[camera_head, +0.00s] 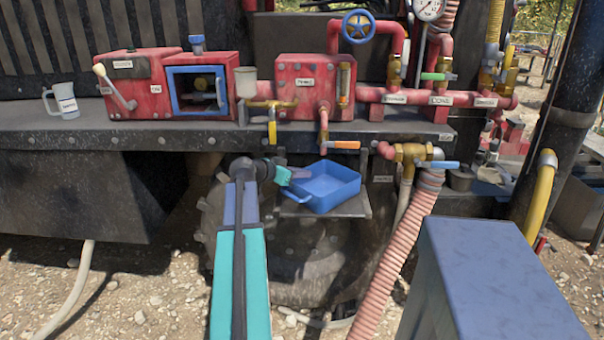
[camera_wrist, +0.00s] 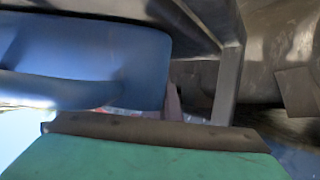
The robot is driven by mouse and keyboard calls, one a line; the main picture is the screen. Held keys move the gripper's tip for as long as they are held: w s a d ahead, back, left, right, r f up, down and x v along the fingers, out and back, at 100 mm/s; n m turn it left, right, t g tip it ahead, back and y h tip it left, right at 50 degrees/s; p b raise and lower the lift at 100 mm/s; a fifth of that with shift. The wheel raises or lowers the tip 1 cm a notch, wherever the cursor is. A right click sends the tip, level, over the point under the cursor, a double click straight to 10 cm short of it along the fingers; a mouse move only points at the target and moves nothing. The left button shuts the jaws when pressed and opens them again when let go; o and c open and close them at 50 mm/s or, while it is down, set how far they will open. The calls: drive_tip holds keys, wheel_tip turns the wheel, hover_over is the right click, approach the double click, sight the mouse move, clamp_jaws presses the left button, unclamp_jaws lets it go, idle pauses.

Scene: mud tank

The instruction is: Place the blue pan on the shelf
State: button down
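The blue pan (camera_head: 343,187) is a square, open tray with a loop handle at its front left. It is at or just over the small dark shelf (camera_head: 352,208) below the long ledge; I cannot tell whether it rests fully on it. My gripper (camera_head: 287,175) is at the pan's left side, close to the handle. In the wrist view the blue pan (camera_wrist: 110,60) fills the upper left, above a green finger (camera_wrist: 140,160) with a dark pad. Only part of the gripper shows, so its closure on the handle is unclear. The shelf's dark frame (camera_wrist: 229,85) stands right of the pan.
An orange-handled valve (camera_head: 345,145) hangs just above the pan. A ribbed pink hose (camera_head: 402,250) and a blue-handled valve (camera_head: 437,164) are close on the right. The ledge (camera_head: 190,132) above carries red boxes and a white mug (camera_head: 64,101).

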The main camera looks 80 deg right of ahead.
drive_tip(key=shift+f, duration=0.1)
drive_tip(key=c, duration=2)
unclamp_jaws()
drive_tip(key=shift+w+a+r, duration=0.1)
drive_tip(key=shift+r, duration=0.1)
drive_tip(key=b+v, duration=0.1)
drive_tip(key=v, duration=1)
drive_tip(key=shift+w+a, duration=0.25)
